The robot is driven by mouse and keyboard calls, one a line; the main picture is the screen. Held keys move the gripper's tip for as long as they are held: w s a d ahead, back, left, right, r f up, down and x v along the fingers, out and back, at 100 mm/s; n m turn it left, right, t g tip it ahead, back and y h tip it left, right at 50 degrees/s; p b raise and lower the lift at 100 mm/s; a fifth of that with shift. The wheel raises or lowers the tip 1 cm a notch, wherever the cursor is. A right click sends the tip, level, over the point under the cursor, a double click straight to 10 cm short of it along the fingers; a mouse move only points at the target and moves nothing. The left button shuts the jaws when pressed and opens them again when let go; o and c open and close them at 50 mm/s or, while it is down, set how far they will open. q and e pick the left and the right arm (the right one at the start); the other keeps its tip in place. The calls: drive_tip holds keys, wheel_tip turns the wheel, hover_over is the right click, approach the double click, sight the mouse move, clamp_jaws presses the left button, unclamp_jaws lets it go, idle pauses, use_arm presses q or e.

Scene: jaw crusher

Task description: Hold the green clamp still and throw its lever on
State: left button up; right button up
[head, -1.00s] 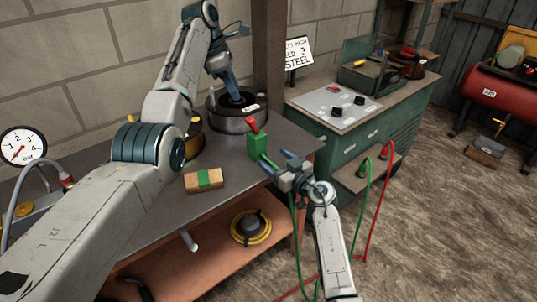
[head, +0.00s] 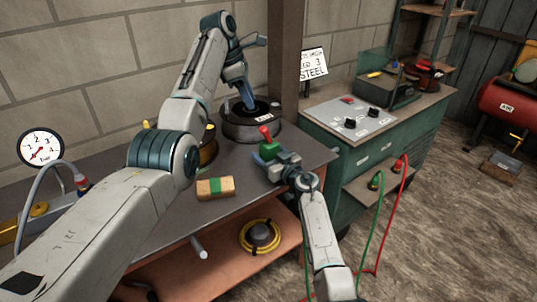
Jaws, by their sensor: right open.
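The green clamp (head: 268,150) stands near the right end of the grey bench top, with its red lever (head: 265,132) sticking up and tilted a little left. My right gripper (head: 272,163) is open at the clamp, with its fingers low around or beside it. They hide the clamp's lower part, and I cannot tell whether they touch it. My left gripper (head: 246,98) points down over the dark opening of a round grey drum (head: 252,128), behind the clamp. Its fingers overlap in this view, so its opening does not show.
A tan block with a green band (head: 215,188) lies on the bench (head: 120,172) in front. A pressure gauge (head: 41,148) is at the left. A green welding cabinet (head: 375,160) with green and red cables stands at the right. A yellow-rimmed disc (head: 260,237) lies on the lower shelf.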

drive_tip(key=c, duration=1.2)
use_arm(q)
drive_tip(key=shift+c, duration=0.7)
use_arm(e)
drive_tip(key=shift+c, duration=1)
use_arm(q)
drive_tip(key=shift+a+f, duration=0.1)
drive_tip(key=c, duration=0.4)
drive_tip(key=shift+w+a+f, duration=0.15)
drive_tip(key=shift+f, duration=0.15)
clamp_jaws()
drive_tip(key=a+f+n+t+h, duration=0.4)
drive_tip(key=a+f+t, duration=0.1)
drive_tip(key=a+f, duration=0.2)
drive_tip(key=s+a+f+n+t+h, duration=0.1)
drive_tip(key=s+a+n+t+h, duration=0.1)
drive_tip(key=s, duration=0.8)
drive_tip(key=shift+s+a+n+t+h, duration=0.4)
drive_tip(key=shift+n+t+h, duration=0.1)
drive_tip(key=shift+t+h, duration=0.1)
